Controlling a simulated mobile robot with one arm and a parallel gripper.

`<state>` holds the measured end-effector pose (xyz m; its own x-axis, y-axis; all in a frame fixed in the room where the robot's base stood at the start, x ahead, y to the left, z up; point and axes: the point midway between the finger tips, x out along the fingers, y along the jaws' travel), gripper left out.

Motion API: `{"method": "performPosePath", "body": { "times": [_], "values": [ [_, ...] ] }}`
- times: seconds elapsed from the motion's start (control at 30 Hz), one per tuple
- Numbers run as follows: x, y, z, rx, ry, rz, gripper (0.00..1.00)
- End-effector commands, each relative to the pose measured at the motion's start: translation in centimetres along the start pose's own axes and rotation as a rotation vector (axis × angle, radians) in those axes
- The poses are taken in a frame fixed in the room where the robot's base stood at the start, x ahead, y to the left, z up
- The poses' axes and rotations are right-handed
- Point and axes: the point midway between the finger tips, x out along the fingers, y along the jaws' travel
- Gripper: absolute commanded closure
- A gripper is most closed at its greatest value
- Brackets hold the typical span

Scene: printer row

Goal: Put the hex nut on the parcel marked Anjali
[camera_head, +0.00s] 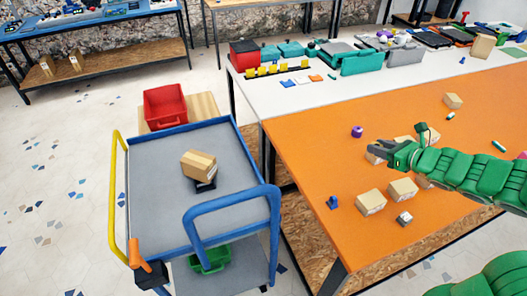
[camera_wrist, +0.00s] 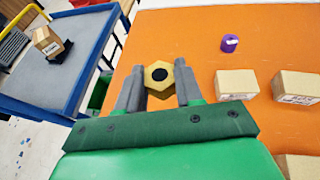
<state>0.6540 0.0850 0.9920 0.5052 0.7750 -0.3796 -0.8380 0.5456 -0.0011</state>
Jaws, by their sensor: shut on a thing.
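My gripper (camera_head: 376,152) is over the orange table near its left side. In the wrist view my gripper (camera_wrist: 158,80) is shut on a brass-coloured hex nut (camera_wrist: 150,77) with a dark hole, held between the fingertips. Several tan parcels stand on the table, among them a front one (camera_head: 370,202), one beside it (camera_head: 402,190) and a far one (camera_head: 452,100). The wrist view shows parcels right of the nut, one (camera_wrist: 237,82) and another (camera_wrist: 298,87) with a label. The names on the labels are too small to read, so I cannot tell which is Anjali's.
A blue-railed cart (camera_head: 145,160) left of the table carries a tilted tan box (camera_head: 198,164) on a dark object. A purple object (camera_head: 357,131), a blue piece (camera_head: 333,202) and a grey-white block (camera_head: 404,218) stand on the orange table (camera_head: 310,150). Its left part is mostly clear.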

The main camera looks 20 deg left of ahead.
Motion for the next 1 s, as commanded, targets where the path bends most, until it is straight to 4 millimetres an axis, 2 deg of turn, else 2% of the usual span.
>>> {"method": "performPosePath", "body": {
  "times": [0.1, 0.5, 1.0],
  "values": [
    [2.3, 2.5, 1.4, -0.024, 0.0, 0.056, 0.93],
    [8.6, 11.2, 5.3, -0.096, -0.001, 0.231, 0.93],
    [14.1, 23.9, 9.4, -0.187, 0.0, 0.449, 0.93]
  ]
}}
